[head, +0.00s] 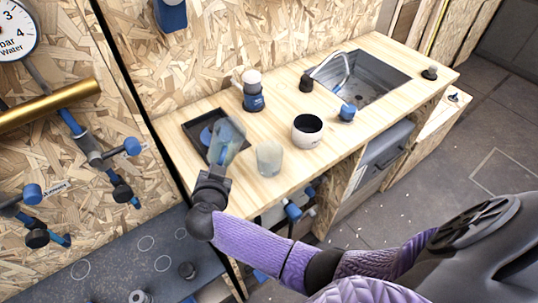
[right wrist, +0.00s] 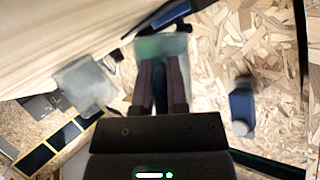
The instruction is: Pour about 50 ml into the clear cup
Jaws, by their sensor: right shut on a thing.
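My right gripper (head: 219,172) is shut on a see-through bluish vessel (head: 226,142). It holds the vessel over the near left end of the wooden counter, leaning a little to the right in the head view. The clear cup (head: 269,158) stands upright on the counter, close to the right of the vessel and apart from it. I cannot tell the liquid level in either. In the right wrist view the fingers (right wrist: 160,85) close on the greenish see-through vessel (right wrist: 162,46), and the clear cup (right wrist: 85,82) is to the left. My left gripper is not in view.
A black tray (head: 188,127) with a blue disc lies behind the vessel. A sink (head: 392,73) is beyond. The chipboard wall (head: 180,60) rises behind.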

